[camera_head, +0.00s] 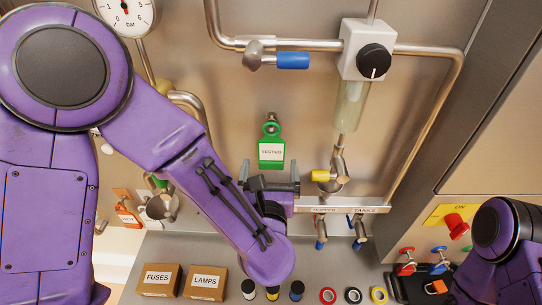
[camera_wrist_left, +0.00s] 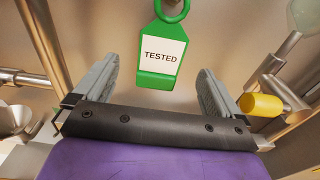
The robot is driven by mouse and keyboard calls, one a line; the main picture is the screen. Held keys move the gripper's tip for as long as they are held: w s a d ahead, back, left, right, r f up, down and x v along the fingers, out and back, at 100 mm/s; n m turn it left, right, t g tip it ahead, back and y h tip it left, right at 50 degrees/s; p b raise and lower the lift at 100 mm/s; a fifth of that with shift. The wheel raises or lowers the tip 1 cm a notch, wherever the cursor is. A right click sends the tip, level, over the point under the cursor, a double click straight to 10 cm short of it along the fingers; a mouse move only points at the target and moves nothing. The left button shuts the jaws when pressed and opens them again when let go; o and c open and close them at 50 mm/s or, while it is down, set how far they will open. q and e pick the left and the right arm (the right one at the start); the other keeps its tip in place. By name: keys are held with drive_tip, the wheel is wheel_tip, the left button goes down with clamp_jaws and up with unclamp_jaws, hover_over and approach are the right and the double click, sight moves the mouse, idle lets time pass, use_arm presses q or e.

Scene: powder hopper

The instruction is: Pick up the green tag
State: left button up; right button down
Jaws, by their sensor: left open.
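The green tag (camera_head: 272,152) hangs on the back wall, with a white label reading "TESTED" and a ring at its top. In the left wrist view the tag (camera_wrist_left: 161,50) is ahead of my left gripper, between the lines of its two fingers. My left gripper (camera_head: 270,169) is open and empty, its fingers to either side of the tag's lower part in the head view. The fingers (camera_wrist_left: 152,82) do not touch the tag. My right arm shows at the lower right, and its gripper cannot be made out clearly.
A yellow-handled valve (camera_head: 322,176) is just right of my left gripper. Pipes run above with a blue-handled valve (camera_head: 293,60) and a black knob (camera_head: 374,60). An orange tag (camera_head: 127,216) hangs at left. Boxes labelled FUSES (camera_head: 159,280) and LAMPS (camera_head: 206,284) stand below.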

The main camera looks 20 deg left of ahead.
sight(272, 152)
use_arm(q)
drive_tip(key=p+x, duration=0.2)
drive_tip(key=x, duration=0.3)
drive_tip(key=shift+d+f, duration=0.1)
drive_tip(key=shift+d, duration=0.05)
drive_tip(key=shift+w+f, duration=0.15)
drive_tip(key=c, duration=1.1)
